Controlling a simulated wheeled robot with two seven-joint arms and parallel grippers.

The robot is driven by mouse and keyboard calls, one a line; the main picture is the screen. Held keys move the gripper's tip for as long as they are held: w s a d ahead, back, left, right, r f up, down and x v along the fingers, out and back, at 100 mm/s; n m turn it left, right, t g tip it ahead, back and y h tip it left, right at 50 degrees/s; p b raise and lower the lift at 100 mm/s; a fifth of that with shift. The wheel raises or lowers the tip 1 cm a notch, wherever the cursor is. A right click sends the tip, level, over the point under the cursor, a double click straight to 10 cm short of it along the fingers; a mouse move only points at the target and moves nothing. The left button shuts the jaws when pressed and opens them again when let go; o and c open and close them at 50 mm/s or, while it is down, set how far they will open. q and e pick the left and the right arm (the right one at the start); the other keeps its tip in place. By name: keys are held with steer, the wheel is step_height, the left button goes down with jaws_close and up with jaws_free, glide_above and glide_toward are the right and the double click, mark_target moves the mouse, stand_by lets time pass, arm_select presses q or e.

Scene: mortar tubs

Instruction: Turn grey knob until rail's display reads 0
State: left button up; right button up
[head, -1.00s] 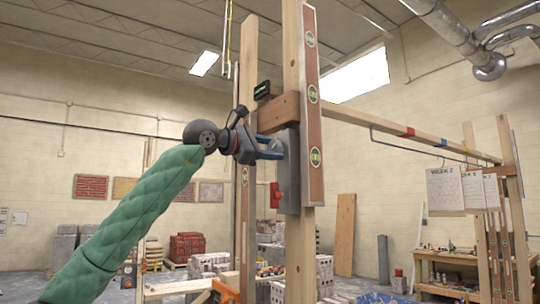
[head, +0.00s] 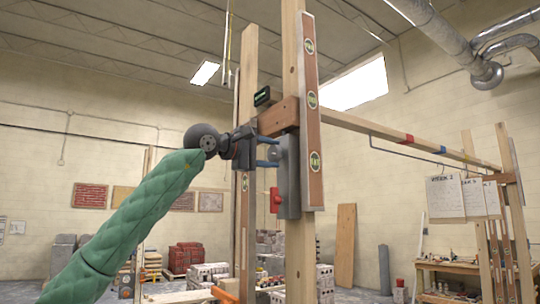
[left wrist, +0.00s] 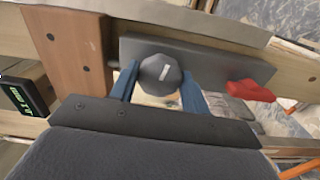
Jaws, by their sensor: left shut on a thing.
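The grey knob (left wrist: 160,74) is faceted with a white mark and sits on a grey plate (left wrist: 225,62). In the head view the knob (head: 272,155) shows partly, between blue fingers. My left gripper (head: 267,152) is shut on it, one finger above and one below. In the left wrist view the gripper's fingers (left wrist: 159,88) stand on either side of the knob. The rail's display (left wrist: 22,97) is a small black box with green characters that I cannot read surely. It also shows in the head view (head: 262,96). My right gripper is not in view.
A red lever (head: 275,200) sticks out from the plate below the knob; it also shows in the left wrist view (left wrist: 251,90). A brown wooden block (head: 279,116) joins the upright posts. A long level (head: 312,110) stands on the near post.

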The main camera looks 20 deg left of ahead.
arm_select(q)
steer(key=shift+f, duration=0.15)
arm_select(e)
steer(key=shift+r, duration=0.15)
arm_select(q)
steer(key=o, duration=0.9)
steer(key=shift+o, duration=0.5)
steer(key=shift+s+a, duration=0.1)
steer(key=shift+s, duration=0.05)
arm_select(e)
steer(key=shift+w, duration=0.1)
arm_select(q)
steer(key=shift+s+a, duration=0.2)
steer(key=b+v, duration=0.3)
steer(key=v, duration=0.4)
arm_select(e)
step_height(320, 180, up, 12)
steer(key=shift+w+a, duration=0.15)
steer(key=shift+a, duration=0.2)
